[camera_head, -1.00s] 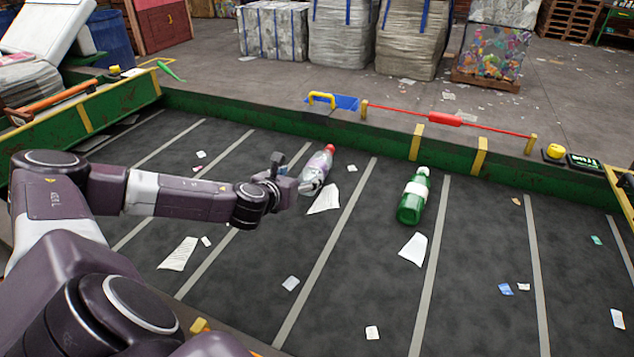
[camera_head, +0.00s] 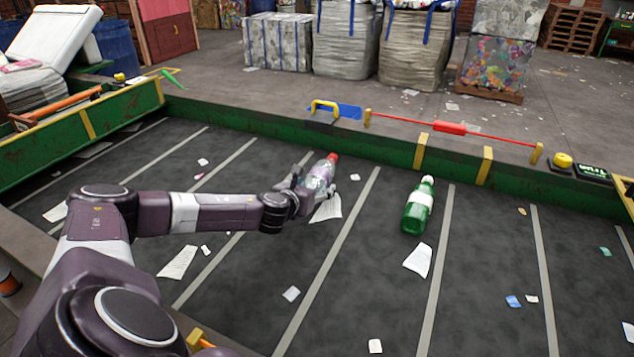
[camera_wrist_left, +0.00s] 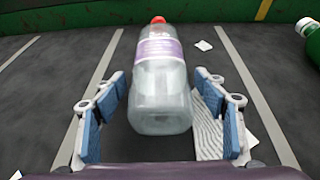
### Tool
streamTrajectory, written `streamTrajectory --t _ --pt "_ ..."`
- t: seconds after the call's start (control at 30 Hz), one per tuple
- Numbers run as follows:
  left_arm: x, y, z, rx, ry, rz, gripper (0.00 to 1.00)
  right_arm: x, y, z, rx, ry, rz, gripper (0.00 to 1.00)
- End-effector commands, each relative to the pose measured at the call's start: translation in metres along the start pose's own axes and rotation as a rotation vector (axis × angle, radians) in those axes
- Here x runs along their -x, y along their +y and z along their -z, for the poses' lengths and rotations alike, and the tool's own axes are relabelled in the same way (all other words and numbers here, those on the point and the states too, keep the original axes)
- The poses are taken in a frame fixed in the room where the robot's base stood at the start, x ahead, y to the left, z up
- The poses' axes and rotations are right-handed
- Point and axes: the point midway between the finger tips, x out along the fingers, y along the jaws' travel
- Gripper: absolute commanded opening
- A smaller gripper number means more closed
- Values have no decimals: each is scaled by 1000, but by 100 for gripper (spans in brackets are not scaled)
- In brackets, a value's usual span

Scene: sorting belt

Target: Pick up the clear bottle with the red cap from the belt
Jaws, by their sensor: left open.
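The clear bottle (camera_head: 319,178) with a red cap and a pale purple label lies on the dark belt (camera_head: 270,290), its cap toward the far side. In the left wrist view the bottle (camera_wrist_left: 160,85) lies lengthwise ahead, its base between the blue finger pads. My left gripper (camera_head: 303,190) is open at the near end of the bottle. In the left wrist view the gripper (camera_wrist_left: 165,125) has a finger on each side of the bottle's base, with gaps visible on both sides. My right gripper is not in view.
A green bottle (camera_head: 417,206) lies to the right on the belt. A paper sheet (camera_head: 327,209) lies beside the clear bottle, and more scraps are scattered around. A green side wall (camera_head: 250,128) with a red cord (camera_head: 450,128) runs along the far edge.

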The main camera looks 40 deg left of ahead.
Motion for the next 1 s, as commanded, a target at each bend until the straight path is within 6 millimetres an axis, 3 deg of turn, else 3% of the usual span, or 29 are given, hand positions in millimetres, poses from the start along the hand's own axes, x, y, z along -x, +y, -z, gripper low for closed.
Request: streamTrajectory --t 0.3,0.63,1.0 --pt "-4 0 1 -1 1 1 65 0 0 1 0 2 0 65" --pt "-3 0 1 -1 1 0 30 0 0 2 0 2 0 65" --pt "-1 0 -5 -1 0 -1 30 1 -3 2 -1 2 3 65"
